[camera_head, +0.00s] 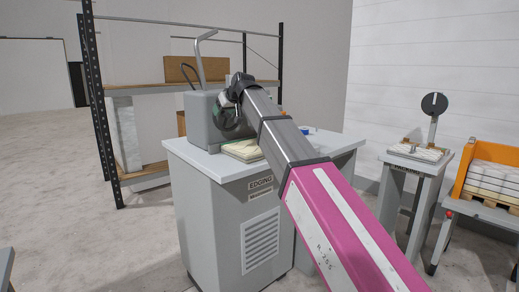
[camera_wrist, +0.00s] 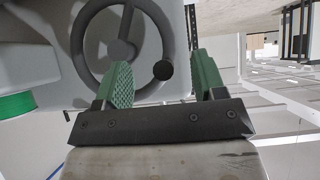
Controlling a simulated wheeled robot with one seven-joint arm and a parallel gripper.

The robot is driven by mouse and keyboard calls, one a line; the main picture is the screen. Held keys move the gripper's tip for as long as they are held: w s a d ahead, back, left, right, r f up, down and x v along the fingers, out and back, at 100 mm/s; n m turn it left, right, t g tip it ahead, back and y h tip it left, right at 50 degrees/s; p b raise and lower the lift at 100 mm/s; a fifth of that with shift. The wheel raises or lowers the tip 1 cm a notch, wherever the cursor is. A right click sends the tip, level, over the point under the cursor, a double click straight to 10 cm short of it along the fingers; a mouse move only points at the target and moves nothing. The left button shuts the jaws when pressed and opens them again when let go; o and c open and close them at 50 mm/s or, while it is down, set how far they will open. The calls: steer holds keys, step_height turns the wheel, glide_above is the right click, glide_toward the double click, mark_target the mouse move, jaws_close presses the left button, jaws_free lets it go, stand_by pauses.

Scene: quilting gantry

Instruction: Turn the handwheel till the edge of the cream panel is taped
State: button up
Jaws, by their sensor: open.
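A grey taping machine (camera_head: 203,122) stands on a light worktop over a grey cabinet. The cream panel (camera_head: 243,150) lies flat on the worktop in front of it, partly behind my arm. Its taped edge cannot be made out. In the wrist view, the dark handwheel (camera_wrist: 84,28) faces me, with a round black knob (camera_wrist: 162,70) on its rim. My gripper (camera_wrist: 160,62) is open, its two green pads to either side of the knob, which shows between them. Contact is not visible. In the head view, my gripper (camera_head: 230,115) is at the machine's side, mostly hidden.
A shelf rack (camera_head: 101,100) stands behind the cabinet. At right are a small table (camera_head: 424,165) with cream pieces and a dial post (camera_head: 434,104), and an orange crate (camera_head: 465,160) of stacked cream panels. A green roll (camera_wrist: 15,106) shows left in the wrist view.

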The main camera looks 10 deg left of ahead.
steer(key=s+d, duration=0.4)
steer(key=d, duration=0.1)
steer(key=shift+s, duration=0.2)
steer(key=shift+d, duration=0.1)
stand_by(0.4)
